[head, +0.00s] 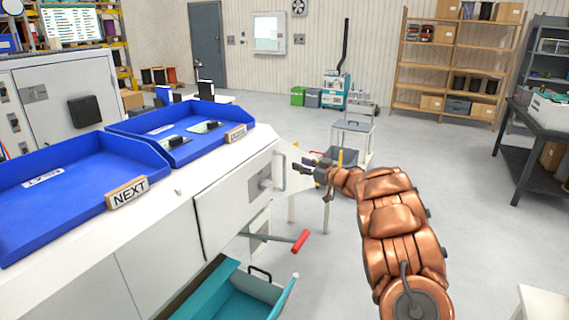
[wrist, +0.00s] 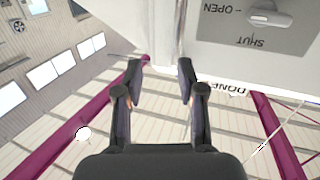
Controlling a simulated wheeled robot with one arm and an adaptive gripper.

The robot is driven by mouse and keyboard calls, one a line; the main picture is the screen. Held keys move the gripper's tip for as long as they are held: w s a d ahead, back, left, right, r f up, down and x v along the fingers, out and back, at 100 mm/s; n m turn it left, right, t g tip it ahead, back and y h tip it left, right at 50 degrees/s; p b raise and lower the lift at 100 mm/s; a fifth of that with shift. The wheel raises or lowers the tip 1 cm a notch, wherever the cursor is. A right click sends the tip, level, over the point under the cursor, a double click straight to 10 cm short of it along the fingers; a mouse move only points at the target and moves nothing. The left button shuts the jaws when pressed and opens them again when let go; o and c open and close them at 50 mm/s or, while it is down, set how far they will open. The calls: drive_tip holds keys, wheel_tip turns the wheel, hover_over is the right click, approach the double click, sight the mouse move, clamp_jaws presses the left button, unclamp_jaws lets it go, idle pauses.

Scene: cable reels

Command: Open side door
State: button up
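The side door (head: 232,202) is a white panel on the white cabinet, below the blue trays. It looks shut or nearly so, with a thin dark gap along its left edge. It has a pale upright handle (head: 279,171) at its right edge and a latch (head: 265,182) beside it. In the wrist view the latch knob (wrist: 270,18) lies level with the word OPEN; SHUT is printed apart from it, and the lettering is upside down. My gripper (head: 310,171) is just right of the handle. In the wrist view my gripper (wrist: 161,82) has its fingers apart with nothing clearly held.
Blue trays (head: 145,165) stand on the cabinet top. A red-ended lever (head: 300,241) and an open teal drawer (head: 240,301) stick out below the door. A small grey-topped stand (head: 353,126) is behind my gripper. The floor (head: 480,220) to the right is clear.

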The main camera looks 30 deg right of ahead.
sight(284, 163)
drive_tip(key=shift+w+a+f+n+y+p, duration=0.2)
drive_tip(key=shift+w+a+y+p, duration=0.2)
drive_tip(key=shift+w+a, duration=0.45)
drive_tip(key=shift+w+a+f+n+y+p, duration=0.15)
drive_tip(key=shift+w+a+y+p, duration=0.3)
drive_tip(key=shift+w, duration=0.75)
drive_tip(key=shift+w+a+f+n+y+p, duration=0.1)
drive_tip(key=shift+w+a+f+y+p, duration=0.15)
drive_tip(key=shift+w+a+p, duration=0.55)
drive_tip(key=shift+w+d+b, duration=0.2)
drive_tip(key=shift+b, duration=0.1)
drive_tip(key=shift+c, duration=0.2)
drive_tip(key=shift+r, duration=0.1)
clamp_jaws()
